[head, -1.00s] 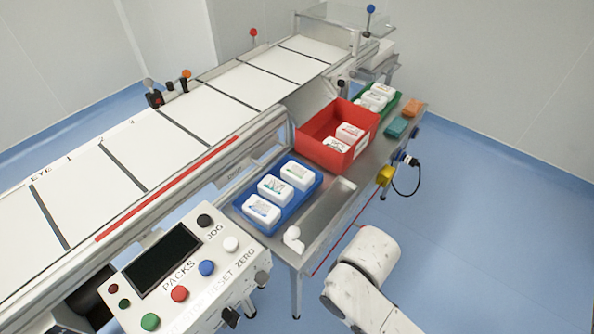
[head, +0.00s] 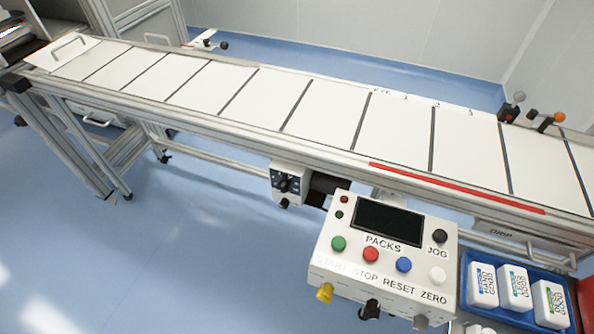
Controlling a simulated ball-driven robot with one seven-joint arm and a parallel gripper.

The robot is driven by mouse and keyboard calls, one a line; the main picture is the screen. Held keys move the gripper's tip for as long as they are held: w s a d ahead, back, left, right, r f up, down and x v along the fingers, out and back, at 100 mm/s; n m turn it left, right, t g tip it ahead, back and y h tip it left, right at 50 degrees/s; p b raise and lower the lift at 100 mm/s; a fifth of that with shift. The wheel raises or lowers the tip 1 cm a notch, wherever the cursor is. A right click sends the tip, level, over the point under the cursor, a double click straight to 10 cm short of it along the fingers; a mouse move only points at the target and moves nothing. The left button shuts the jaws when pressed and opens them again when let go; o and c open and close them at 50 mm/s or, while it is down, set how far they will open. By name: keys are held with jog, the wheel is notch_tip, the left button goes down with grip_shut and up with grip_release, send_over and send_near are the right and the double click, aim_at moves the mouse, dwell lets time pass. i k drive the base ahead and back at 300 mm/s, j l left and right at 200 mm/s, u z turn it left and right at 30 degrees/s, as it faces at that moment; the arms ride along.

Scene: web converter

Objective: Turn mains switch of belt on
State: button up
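The belt (head: 333,115) is a long white conveyor with dark cross lines, running across the head view. A small grey box with a dark dial face (head: 286,182) hangs under its near rail, beside a black cylinder (head: 324,188). A white control box (head: 400,293) stands at the near side with a dark screen (head: 389,222) and coloured buttons. Along its lower edge are a yellow knob (head: 325,292), a black knob (head: 370,309) and a grey knob (head: 420,321). No switch label is readable on these. My gripper is out of view.
A blue tray (head: 464,290) with several white packs stands right of the control box, with a red bin edge (head: 586,300) beyond. Levers (head: 515,107) rise from the belt's far side. The blue floor (head: 190,260) at front left is clear.

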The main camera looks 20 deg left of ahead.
aim_at(284, 203)
jog(key=j+u, duration=0.2)
jog(key=u, duration=0.15)
jog(key=i+j+u, duration=0.1)
jog(key=u, duration=0.3)
jog(key=i+j+u, duration=0.1)
jog(key=j+u, duration=0.25)
